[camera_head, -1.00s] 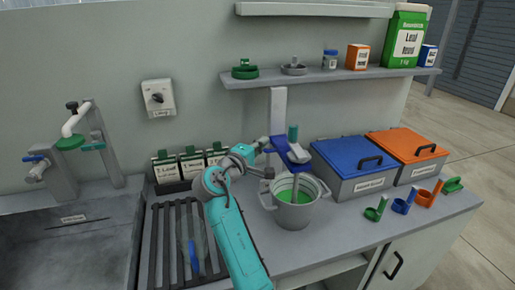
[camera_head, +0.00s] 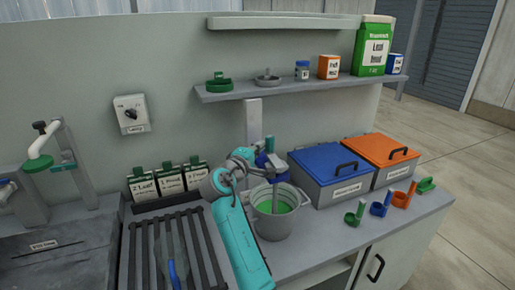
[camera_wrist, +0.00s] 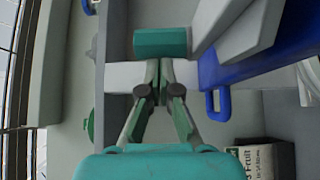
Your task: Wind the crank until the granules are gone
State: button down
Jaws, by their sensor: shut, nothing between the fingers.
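The crank's green upright handle (camera_head: 270,144) stands above a grey pot (camera_head: 273,222) on the counter. Its blue part (camera_head: 262,160) is partly hidden behind my gripper. A grey shaft runs down into the pot, which holds a green surface (camera_head: 284,208); single granules cannot be made out. My gripper (camera_head: 268,174) is shut and empty, over the pot's back rim and beside the crank. In the wrist view the fingertips (camera_wrist: 159,63) meet just below the green handle (camera_wrist: 160,42). Whether they touch it I cannot tell. Blue shows at the right (camera_wrist: 235,65).
A blue-lidded bin (camera_head: 330,165) and an orange-lidded bin (camera_head: 385,150) stand right of the pot, with several coloured scoops (camera_head: 380,207) in front. Seed cards (camera_head: 170,180) and a slotted rack (camera_head: 180,255) are at left. A loaded shelf (camera_head: 300,82) hangs above.

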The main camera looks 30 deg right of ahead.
aim_at(268, 143)
jog(key=shift+w+d+m+g+h, duration=0.2)
jog(key=shift+d+m+g+h, duration=0.3)
jog(key=shift+m+g, duration=0.45)
jog(key=shift+w+d+m+g+h, duration=0.15)
jog(key=shift+d+m+g+h, duration=0.3)
jog(key=shift+g, duration=0.8)
jog(key=m+g, duration=0.1)
jog(key=d+m+g, duration=0.1)
jog(key=g, duration=0.1)
jog(key=m+g+h, duration=0.1)
jog(key=shift+d+g, duration=0.35)
jog(key=shift+g, duration=0.05)
jog(key=shift+d+m, duration=0.15)
jog(key=shift+m, duration=0.15)
jog(key=shift+s+d, duration=0.2)
jog(key=shift+d, duration=0.35)
jog(key=shift+s+d, duration=0.2)
jog(key=shift+d, duration=0.4)
